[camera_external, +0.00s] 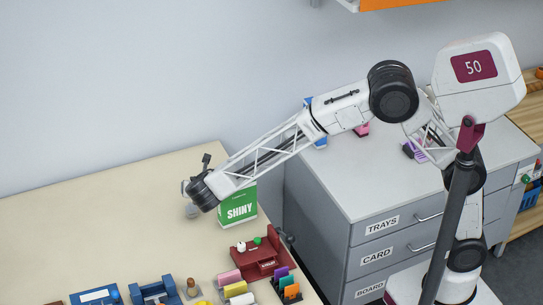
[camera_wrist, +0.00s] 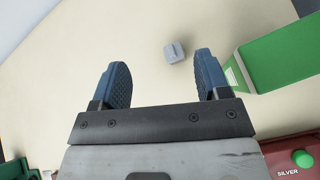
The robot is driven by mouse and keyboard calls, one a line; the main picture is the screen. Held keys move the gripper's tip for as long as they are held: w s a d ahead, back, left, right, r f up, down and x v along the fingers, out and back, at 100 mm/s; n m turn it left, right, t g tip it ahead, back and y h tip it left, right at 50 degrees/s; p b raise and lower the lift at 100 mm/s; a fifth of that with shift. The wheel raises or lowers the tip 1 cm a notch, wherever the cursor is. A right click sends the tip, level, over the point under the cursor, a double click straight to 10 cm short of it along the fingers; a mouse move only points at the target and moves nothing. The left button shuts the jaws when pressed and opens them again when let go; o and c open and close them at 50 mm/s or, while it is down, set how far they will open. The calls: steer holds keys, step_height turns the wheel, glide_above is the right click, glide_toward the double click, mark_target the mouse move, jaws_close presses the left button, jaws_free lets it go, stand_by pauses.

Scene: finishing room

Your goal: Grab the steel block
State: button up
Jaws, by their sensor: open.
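A small grey block (camera_wrist: 174,52), which looks like the steel block, lies on the pale tabletop in the wrist view. It is beyond my fingertips, nearer the right finger. My gripper (camera_wrist: 163,68) is open, with its two blue padded fingers apart and nothing between them. In the external view my arm reaches over the table to a spot beside the green box (camera_external: 238,207). I cannot clearly make out the block there.
The green box marked SHINY also stands close right of my right finger in the wrist view (camera_wrist: 285,48). A red stand (camera_external: 258,262), colored card holders (camera_external: 238,290) and blue items (camera_external: 152,292) line the front. The table's left side is clear.

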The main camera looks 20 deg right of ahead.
mark_target(192, 209)
steer(key=f+n+t, duration=0.1)
steer(key=f, duration=0.2)
steer(key=f+n, duration=0.1)
steer(key=f, duration=0.3)
steer(key=f+n+t, duration=0.1)
steer(key=f, duration=0.3)
steer(key=shift+s+a+f+t, duration=0.1)
steer(key=shift+s+a+t, duration=0.05)
steer(key=shift+a+t, duration=0.2)
steer(key=shift+x, duration=1.3)
steer(key=shift+x, duration=2.6)
steer(key=shift+f, duration=0.1)
steer(key=shift+s, duration=0.1)
steer(key=shift+c, duration=0.3)
